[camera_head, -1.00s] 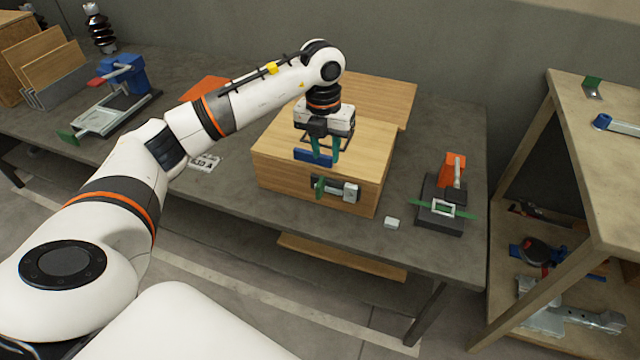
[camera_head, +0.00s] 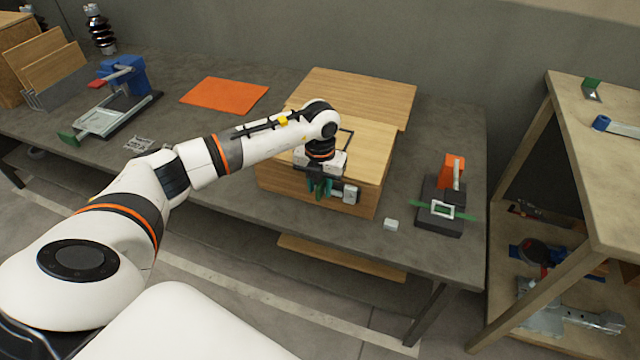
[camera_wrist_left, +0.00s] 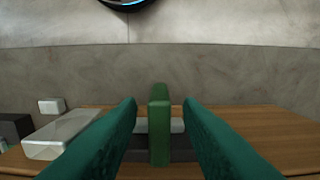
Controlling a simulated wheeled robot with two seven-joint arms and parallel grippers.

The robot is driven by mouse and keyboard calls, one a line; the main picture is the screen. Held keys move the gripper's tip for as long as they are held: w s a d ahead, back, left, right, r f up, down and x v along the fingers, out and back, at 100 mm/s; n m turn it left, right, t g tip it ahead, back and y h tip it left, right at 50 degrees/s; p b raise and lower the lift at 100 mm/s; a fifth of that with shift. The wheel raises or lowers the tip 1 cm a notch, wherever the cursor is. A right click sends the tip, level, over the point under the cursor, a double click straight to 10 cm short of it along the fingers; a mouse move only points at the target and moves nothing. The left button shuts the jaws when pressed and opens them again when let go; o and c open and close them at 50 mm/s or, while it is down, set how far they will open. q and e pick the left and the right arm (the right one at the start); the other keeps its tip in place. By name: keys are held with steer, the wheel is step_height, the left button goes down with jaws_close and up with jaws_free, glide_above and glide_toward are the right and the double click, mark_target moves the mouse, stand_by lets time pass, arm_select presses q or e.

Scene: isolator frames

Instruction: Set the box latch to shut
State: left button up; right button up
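The wooden box (camera_head: 369,160) sits on the grey workbench. Its latch has a metal block (camera_head: 350,194) on the front face; it also shows in the left wrist view (camera_wrist_left: 65,135). The latch's green lever (camera_wrist_left: 159,125) stands upright between my left gripper's green fingers in the left wrist view. My left gripper (camera_head: 320,188) is open, one finger on each side of the lever, with visible gaps. My right gripper is not in view.
A small white block (camera_head: 391,224) lies in front of the box. An orange sheet (camera_head: 224,95) lies at the back left. A blue clamp device (camera_head: 122,76) stands far left.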

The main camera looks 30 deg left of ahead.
arm_select(q)
jaws_close()
steer(key=shift+w+d, duration=0.2)
steer(key=shift+d, duration=0.6)
steer(key=shift+w+d, duration=0.2)
steer(key=shift+d, duration=0.6)
jaws_free()
steer(key=shift+d, duration=0.1)
step_height(320, 180, up, 12)
steer(key=shift+b, duration=0.35)
